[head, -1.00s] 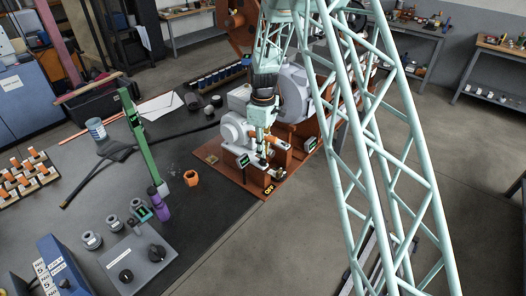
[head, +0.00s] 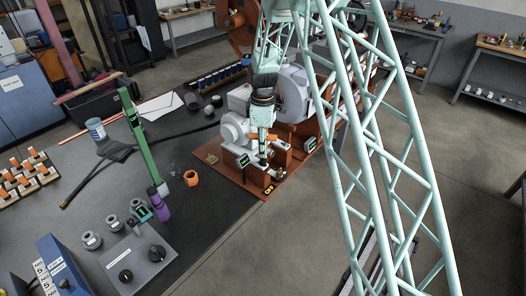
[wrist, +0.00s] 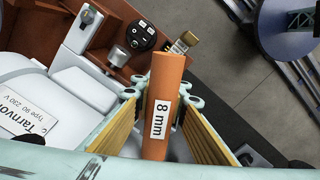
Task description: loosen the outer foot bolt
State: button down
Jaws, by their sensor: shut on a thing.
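My gripper (wrist: 164,92) is shut on an orange tool handle (wrist: 162,85) labelled "8 mm", which stands between its yellow-padded fingers in the wrist view. In the head view my gripper (head: 263,139) is over the brown base plate (head: 214,160) of the roaster, beside its rounded grey motor housing (head: 233,126). The lower end of the tool is hidden, so I cannot tell whether it touches a bolt. I cannot make out the outer foot bolt in either view.
A white housing (wrist: 35,105) lies close on the left in the wrist view. A black round dial (wrist: 140,36) and a brass part (wrist: 186,40) are beyond the handle. An orange nut-shaped holder (head: 191,178) stands on the dark bench mat.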

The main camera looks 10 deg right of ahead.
jog(key=shift+n, duration=0.6)
jog(key=shift+n, duration=4.9)
jog(key=shift+m, duration=0.8)
